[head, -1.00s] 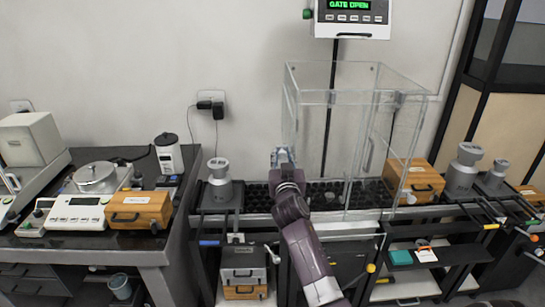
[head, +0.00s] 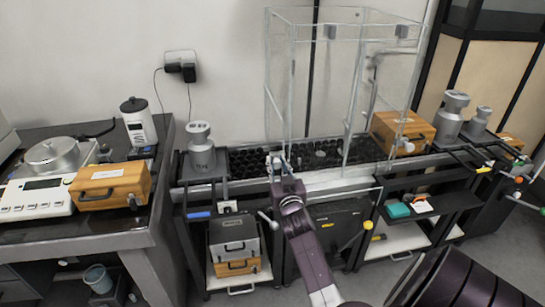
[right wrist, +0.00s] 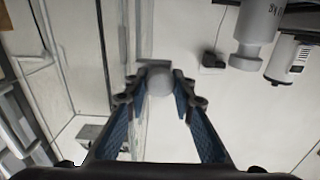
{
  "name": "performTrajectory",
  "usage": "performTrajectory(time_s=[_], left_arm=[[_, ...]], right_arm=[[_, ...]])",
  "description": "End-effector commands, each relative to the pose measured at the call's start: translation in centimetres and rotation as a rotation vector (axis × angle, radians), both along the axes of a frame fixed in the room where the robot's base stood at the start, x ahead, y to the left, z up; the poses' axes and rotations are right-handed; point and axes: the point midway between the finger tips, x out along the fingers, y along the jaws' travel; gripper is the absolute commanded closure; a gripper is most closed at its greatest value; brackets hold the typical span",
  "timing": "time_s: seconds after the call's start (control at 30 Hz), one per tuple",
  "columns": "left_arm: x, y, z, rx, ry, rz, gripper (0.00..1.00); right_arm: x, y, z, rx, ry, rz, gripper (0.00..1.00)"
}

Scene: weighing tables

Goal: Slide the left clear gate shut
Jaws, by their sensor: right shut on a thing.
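The clear box (head: 340,90) stands over a dark, studded bed on the middle bench. Its left clear gate (head: 279,85) is the see-through panel on the left side; how far it stands open is hard to tell. My right gripper (head: 275,163) is low at the front end of that side. In the right wrist view, the fingers (right wrist: 160,95) are closed on a grey knob (right wrist: 158,82) beside a clear panel edge (right wrist: 141,115). I take this to be the gate's handle. My left gripper is out of view.
A grey weight (head: 201,153) stands left of the box. A wooden case (head: 402,133) and another grey weight (head: 451,115) stand to the right. A left table holds a scale (head: 40,195) and a wooden case (head: 110,186). Rods with coloured ends jut from the bench front.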

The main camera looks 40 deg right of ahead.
Motion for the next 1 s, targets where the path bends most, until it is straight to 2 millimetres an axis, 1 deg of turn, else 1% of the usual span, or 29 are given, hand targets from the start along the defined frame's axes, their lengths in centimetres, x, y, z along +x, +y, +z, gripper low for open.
performTrajectory(time_s=[0.03,0.1,0.2,0.43,0.47,0.5,0.7,0.83,0.93,1.0], left_arm=[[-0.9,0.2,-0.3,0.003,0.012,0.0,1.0],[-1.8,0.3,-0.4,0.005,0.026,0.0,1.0],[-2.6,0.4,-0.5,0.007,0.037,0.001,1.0],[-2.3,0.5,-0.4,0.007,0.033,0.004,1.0],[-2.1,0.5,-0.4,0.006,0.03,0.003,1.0],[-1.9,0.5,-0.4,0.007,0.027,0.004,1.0],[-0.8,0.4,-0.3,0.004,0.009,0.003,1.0],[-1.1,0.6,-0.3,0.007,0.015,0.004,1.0],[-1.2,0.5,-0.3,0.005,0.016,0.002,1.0],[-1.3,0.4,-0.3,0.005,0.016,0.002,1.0]], right_arm=[[-0.1,0.0,-0.4,0.002,0.001,0.0,1.0],[-0.1,0.0,-0.6,0.002,0.002,0.0,1.0],[-0.2,0.0,-0.7,0.003,0.003,0.0,1.0],[-0.2,0.1,-0.9,0.005,0.008,-0.001,1.0],[-0.2,0.1,-0.9,0.005,0.009,-0.001,0.74],[-0.2,0.1,-0.9,0.005,0.008,0.0,0.71],[-0.1,0.0,-0.7,0.003,0.004,0.0,0.71],[-0.4,0.2,-0.6,0.002,0.003,0.0,0.71],[-1.4,0.8,-0.7,0.003,0.004,0.0,0.71],[-2.5,1.5,-0.7,0.002,0.005,0.0,0.71]])
